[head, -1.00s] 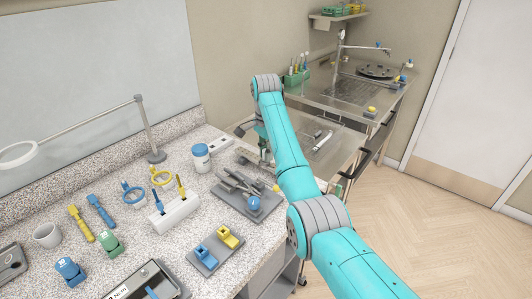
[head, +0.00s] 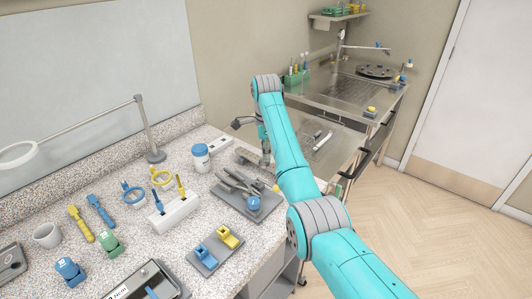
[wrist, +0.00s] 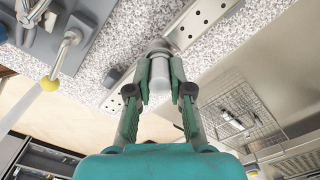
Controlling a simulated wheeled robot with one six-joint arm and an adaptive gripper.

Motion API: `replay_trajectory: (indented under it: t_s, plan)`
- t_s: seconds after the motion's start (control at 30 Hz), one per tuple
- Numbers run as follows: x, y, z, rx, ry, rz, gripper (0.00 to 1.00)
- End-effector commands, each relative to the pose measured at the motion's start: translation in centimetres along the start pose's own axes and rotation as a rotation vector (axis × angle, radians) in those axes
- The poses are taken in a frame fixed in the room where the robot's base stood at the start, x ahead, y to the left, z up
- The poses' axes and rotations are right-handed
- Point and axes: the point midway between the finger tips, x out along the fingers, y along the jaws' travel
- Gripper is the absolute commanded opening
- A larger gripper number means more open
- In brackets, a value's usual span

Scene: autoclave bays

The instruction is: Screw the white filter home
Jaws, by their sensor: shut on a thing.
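In the wrist view my gripper (wrist: 160,84) is shut on a pale, smooth cylinder, which looks like the white filter (wrist: 160,70). A green finger presses on each side of it. Its far end lines up with a grey round fitting (wrist: 158,46) by the perforated metal strip. I cannot tell whether the thread is engaged or how deep it sits. In the head view my gripper (head: 265,150) points down at the far end of the speckled counter, and the filter is too small or hidden there.
A grey tray (head: 258,214) of metal instruments and a blue-lidded jar (head: 201,158) stand close to my gripper on the counter. A steel table (head: 326,156) lies beyond, with a sink unit (head: 352,90) behind it. The wood floor to the right is clear.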

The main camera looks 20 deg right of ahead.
Motion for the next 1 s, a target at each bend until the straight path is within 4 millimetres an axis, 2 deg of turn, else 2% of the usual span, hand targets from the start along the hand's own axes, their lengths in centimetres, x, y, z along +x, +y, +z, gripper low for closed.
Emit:
replay_trajectory:
  t_s: [0.1,0.43,0.73,1.0]
  plan:
    - [0.3,0.12,0.01,0.056,0.001,0.005,0.0]
    - [0.32,0.14,0.02,0.078,0.001,0.006,0.0]
    - [0.33,0.21,0.04,0.328,0.002,0.006,0.0]
    - [0.34,0.22,0.04,0.362,0.002,0.006,0.0]
